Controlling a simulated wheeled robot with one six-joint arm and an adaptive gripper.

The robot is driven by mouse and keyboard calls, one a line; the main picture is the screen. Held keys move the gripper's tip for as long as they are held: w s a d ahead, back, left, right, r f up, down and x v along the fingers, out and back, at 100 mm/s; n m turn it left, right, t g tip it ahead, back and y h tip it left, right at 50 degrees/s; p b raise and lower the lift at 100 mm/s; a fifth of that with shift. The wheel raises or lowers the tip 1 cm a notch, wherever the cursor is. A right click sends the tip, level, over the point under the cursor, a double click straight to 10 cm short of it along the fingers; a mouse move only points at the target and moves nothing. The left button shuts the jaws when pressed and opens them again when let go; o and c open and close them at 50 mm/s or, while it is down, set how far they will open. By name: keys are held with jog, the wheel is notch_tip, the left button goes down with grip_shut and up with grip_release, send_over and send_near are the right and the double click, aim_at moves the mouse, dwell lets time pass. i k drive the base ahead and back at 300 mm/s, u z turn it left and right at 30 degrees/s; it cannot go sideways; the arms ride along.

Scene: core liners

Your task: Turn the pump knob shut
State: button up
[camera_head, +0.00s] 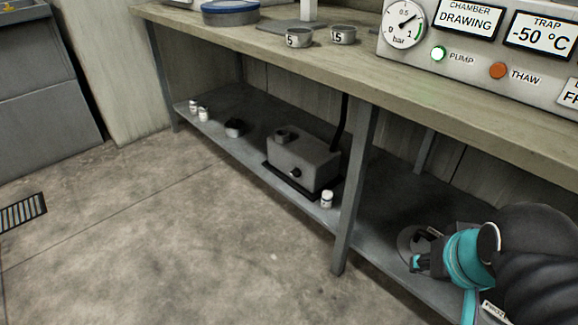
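A grey box-shaped pump (318,163) sits on the lower shelf under the bench, left of a bench leg. A small dark knob (295,173) sticks out of its front face. Its exact turn position is too small to tell. A dark hose rises from the back of the box. My gripper (414,263) is at the lower right, dark with a teal band behind it, well to the right of the pump and apart from the knob. Its fingers are small and partly hidden, so I cannot tell their opening.
A bench leg (356,190) stands between my gripper and the pump. The bench panel has a lit PUMP lamp (439,54). The floor in front is clear.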

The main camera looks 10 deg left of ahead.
aim_at(296, 172)
jog(key=u, duration=0.7)
jog(key=i, duration=1.05)
jog(key=u, duration=0.85)
